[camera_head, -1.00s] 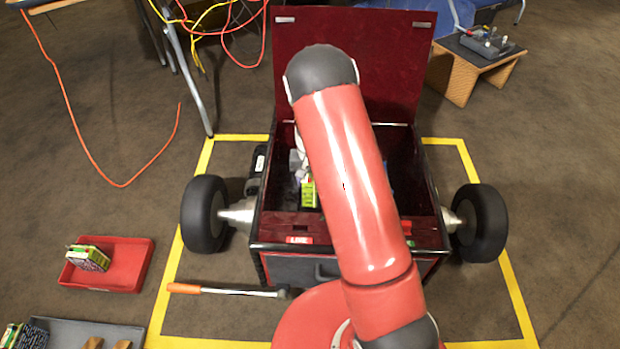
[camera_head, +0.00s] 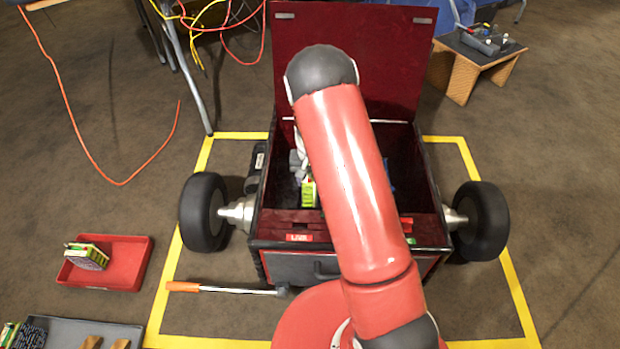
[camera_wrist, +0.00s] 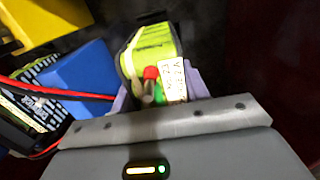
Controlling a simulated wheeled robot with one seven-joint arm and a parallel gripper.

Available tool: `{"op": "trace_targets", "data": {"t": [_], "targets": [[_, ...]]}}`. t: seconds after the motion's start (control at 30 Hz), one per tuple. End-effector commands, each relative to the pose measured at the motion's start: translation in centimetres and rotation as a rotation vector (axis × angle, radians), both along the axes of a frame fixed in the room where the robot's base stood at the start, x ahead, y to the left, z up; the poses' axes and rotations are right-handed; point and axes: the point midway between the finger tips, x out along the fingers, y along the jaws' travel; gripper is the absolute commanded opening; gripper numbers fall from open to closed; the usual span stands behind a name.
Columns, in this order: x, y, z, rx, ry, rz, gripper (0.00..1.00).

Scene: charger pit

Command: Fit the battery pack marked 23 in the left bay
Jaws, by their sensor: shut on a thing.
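My gripper (camera_wrist: 158,88) is shut on a green-yellow battery pack (camera_wrist: 152,50), with pale lavender fingers on both sides of it. The pack has a red and a grey terminal and a white label, whose marking I cannot read surely. In the head view the pack (camera_head: 308,194) shows inside the dark red open box (camera_head: 340,232), left of my arm. My arm hides most of my gripper and the middle of the box there. I cannot tell whether the pack touches the floor of the box, and the left bay cannot be made out.
The wrist view shows a blue block (camera_wrist: 78,82), a yellow block (camera_wrist: 45,18), a red cable (camera_wrist: 60,92) and a dark striped pack (camera_wrist: 62,70) at left. In the head view, a red tray (camera_head: 130,270) holds another pack (camera_head: 86,256). A bar with an orange handle (camera_head: 184,287) lies in front.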

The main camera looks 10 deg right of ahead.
Motion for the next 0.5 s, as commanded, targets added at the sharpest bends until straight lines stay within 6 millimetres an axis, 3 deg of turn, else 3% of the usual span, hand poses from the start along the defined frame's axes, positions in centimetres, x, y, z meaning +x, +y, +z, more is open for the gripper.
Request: {"op": "trace_targets", "data": {"t": [0.5], "targets": [[0.13,-0.02,-0.74,0.0,-0.004,0.0,0.0]]}}
